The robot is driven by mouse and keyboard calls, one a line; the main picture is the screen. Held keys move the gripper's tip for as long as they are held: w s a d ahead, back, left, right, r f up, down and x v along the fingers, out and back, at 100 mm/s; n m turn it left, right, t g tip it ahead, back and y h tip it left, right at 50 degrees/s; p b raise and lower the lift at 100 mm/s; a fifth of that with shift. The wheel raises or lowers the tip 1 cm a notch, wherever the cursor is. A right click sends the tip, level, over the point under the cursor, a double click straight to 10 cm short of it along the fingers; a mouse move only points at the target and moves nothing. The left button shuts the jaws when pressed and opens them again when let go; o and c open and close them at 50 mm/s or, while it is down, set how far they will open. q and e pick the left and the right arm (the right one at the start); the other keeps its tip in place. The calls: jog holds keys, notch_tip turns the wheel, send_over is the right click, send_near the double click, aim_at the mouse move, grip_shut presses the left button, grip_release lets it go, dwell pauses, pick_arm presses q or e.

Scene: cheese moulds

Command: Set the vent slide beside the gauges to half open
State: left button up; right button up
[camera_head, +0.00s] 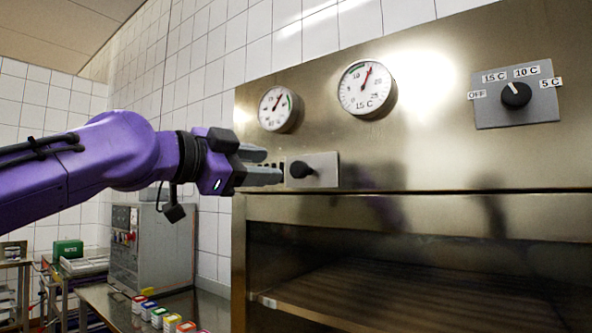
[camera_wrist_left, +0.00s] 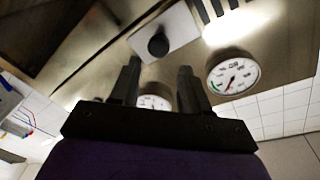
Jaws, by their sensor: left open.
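The vent slide is a pale metal plate (camera_head: 327,170) with a black round knob (camera_head: 301,170), low on the steel front below the gauges. Dark vent slots show just left of the plate, partly hidden by my gripper. In the left wrist view the knob (camera_wrist_left: 158,45) stands on its plate (camera_wrist_left: 180,24) beyond the fingertips, with dark slots (camera_wrist_left: 216,9) beside it. My left gripper (camera_head: 272,166) is open and empty, its fingers pointing right, close to the knob's left. In the left wrist view the gripper (camera_wrist_left: 157,72) has its fingers apart. My right gripper is not in view.
Two round gauges (camera_head: 367,89) (camera_head: 280,109) sit above the slide. A dial (camera_head: 516,95) marked OFF, 15 C, 10 C and 5 C is at right. Below is an open steel chamber with a shelf (camera_head: 400,290). A grey cabinet (camera_head: 150,250) and several coloured blocks stand lower left.

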aim_at(294, 170)
pick_arm(q)
jog(key=p+x, duration=0.3)
jog(key=x, duration=0.5)
jog(key=shift+w+d+f, duration=0.1)
jog(key=shift+w+d, duration=0.25)
jog(key=shift+w, duration=0.05)
jog(key=shift+w+f, duration=0.1)
